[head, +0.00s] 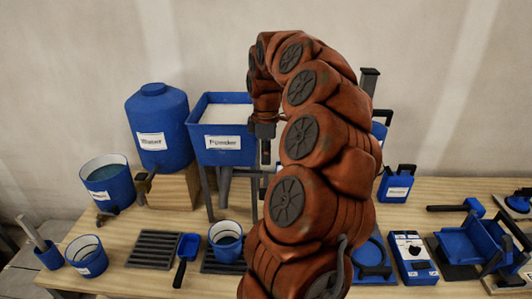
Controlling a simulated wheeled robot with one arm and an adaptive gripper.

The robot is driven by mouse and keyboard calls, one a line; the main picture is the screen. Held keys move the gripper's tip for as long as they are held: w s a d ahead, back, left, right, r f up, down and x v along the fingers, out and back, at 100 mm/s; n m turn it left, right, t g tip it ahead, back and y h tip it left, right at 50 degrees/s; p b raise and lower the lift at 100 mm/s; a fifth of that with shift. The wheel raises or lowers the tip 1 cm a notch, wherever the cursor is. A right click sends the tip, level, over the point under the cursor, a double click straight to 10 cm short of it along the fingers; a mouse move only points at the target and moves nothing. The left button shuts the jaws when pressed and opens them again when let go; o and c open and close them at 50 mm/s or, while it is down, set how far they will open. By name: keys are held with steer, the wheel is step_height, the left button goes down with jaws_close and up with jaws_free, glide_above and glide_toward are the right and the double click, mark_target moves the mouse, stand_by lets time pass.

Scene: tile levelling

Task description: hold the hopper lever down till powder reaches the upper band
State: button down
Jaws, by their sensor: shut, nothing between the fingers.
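The blue powder hopper (223,155) stands on dark legs left of my arm, its open top full of pale powder. A grey spout (224,185) hangs beneath it. A blue bucket (226,254) stands on a dark grate in front of the spout's lower end. Its inner wall shows pale and dark rings, but I cannot tell the powder level. My gripper (265,158) is shut and empty, pointing down just right of the hopper. The hopper lever is not clearly made out; a small grey bar shows below the gripper, and I cannot tell whether they touch.
A blue water tank (158,120) with a tap stands on a wooden block at left. An open bucket (107,184), another grate (154,249) and a blue-black scoop (187,252) lie nearby. Blue tools (470,245) crowd the right. My arm hides the middle.

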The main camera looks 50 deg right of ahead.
mark_target(266, 186)
step_height(266, 186, down, 11)
steer(key=p, duration=0.2)
steer(key=shift+p, duration=0.3)
stand_by(0.3)
